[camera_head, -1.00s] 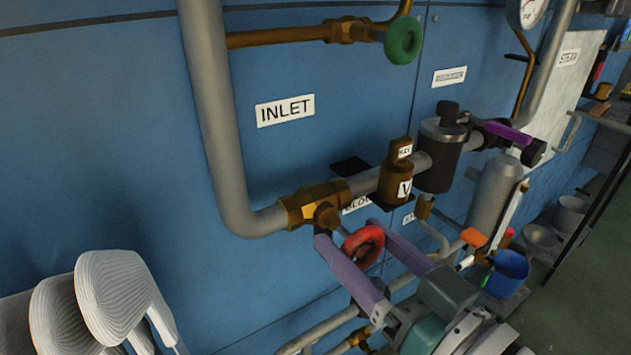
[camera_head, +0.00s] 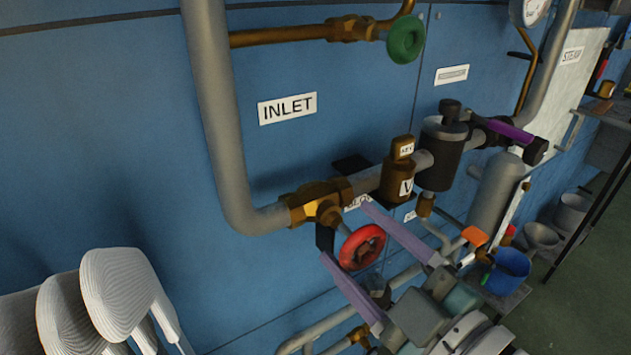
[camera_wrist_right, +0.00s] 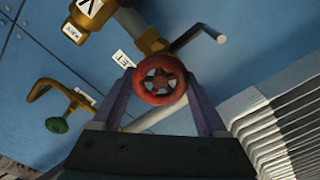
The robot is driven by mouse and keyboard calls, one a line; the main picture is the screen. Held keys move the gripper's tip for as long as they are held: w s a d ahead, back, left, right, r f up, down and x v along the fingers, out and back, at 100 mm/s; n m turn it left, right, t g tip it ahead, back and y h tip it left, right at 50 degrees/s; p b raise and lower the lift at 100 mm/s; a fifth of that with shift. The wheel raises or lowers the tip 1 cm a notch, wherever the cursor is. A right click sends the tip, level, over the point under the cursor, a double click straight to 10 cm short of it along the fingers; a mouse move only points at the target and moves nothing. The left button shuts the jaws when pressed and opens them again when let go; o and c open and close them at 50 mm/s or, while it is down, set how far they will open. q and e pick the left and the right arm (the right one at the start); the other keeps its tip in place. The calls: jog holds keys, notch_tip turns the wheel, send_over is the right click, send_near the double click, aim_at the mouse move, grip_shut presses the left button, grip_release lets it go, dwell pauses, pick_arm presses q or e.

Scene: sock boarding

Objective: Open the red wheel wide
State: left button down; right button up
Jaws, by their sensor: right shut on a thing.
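The red wheel (camera_head: 373,233) is a small round handwheel below a brass valve body (camera_head: 322,202) on the grey pipe by the INLET sign. My right gripper (camera_head: 345,222) reaches in from the lower right, its two purple fingers on either side of the wheel. In the right wrist view the wheel (camera_wrist_right: 160,98) faces the camera with its spokes showing. It sits between the two fingers (camera_wrist_right: 160,80), which are shut on its rim. My left gripper is not in view.
White ribbed boards (camera_head: 120,290) stand at the lower left. A green handwheel (camera_head: 404,40) is above. A brass fitting (camera_head: 397,182), a black cylinder (camera_head: 441,155) and a purple lever (camera_head: 510,130) line the pipe. A blue bucket (camera_head: 508,270) is at right.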

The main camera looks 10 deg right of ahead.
jog(key=n, duration=0.3)
jog(key=shift+f+n+b, duration=0.1)
jog(key=shift+n+b, duration=0.4)
jog(key=shift+n, duration=1.2)
jog(key=o, duration=1.3)
jog(key=v, duration=1)
